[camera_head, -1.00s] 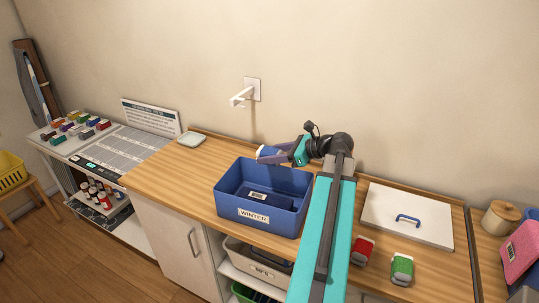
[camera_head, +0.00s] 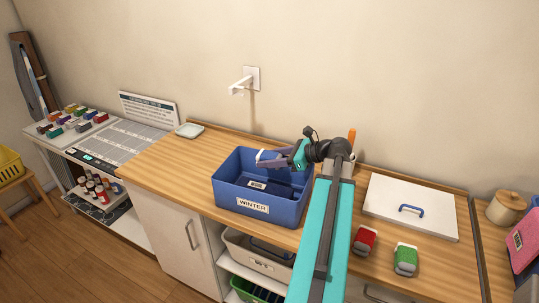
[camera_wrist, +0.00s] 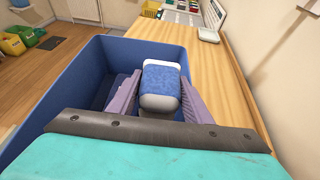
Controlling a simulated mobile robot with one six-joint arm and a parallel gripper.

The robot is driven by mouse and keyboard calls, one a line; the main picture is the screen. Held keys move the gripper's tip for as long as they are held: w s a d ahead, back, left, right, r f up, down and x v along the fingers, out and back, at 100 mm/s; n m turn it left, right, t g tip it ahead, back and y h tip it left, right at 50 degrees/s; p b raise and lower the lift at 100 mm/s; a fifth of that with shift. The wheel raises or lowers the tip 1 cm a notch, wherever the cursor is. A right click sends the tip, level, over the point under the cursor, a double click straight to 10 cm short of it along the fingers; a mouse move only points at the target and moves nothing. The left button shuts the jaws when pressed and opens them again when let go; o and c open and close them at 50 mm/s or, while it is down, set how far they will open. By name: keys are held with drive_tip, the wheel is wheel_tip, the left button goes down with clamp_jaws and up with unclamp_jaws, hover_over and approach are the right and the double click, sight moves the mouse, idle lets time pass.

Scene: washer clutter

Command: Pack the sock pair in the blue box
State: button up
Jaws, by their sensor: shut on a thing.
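The blue box (camera_head: 231,196) with a "WINTER" label stands open on the wooden counter. My gripper (camera_wrist: 160,98) is shut on a blue sock pair (camera_wrist: 161,83) with white ends, which sits between the purple fingers. In the wrist view the sock pair is over the box's opening, near its right wall (camera_wrist: 226,110). In the head view the gripper is at the back of the box, around rim height; its exact depth is hard to tell. A dark blue item (camera_head: 258,185) with a barcode label lies inside the box.
A red bundle (camera_head: 364,241) and a green bundle (camera_head: 405,260) lie right of my arm. A white lid (camera_head: 410,205) with a blue handle lies behind them. A small pale dish (camera_head: 189,130) is at the counter's left end. The counter left of the box is clear.

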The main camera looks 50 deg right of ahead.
drive_tip(key=shift+f, duration=0.3)
drive_tip(key=o, duration=1.2)
drive_tip(key=shift+o, duration=0.2)
drive_tip(key=shift+s, duration=0.1)
drive_tip(key=b+v, duration=0.2)
drive_tip(key=v, duration=1.1)
drive_tip(key=shift+s+d+r+b, duration=0.15)
drive_tip(key=shift+s+d+b, duration=0.1)
drive_tip(key=shift+b, duration=0.1)
drive_tip(key=shift+r, duration=0.1)
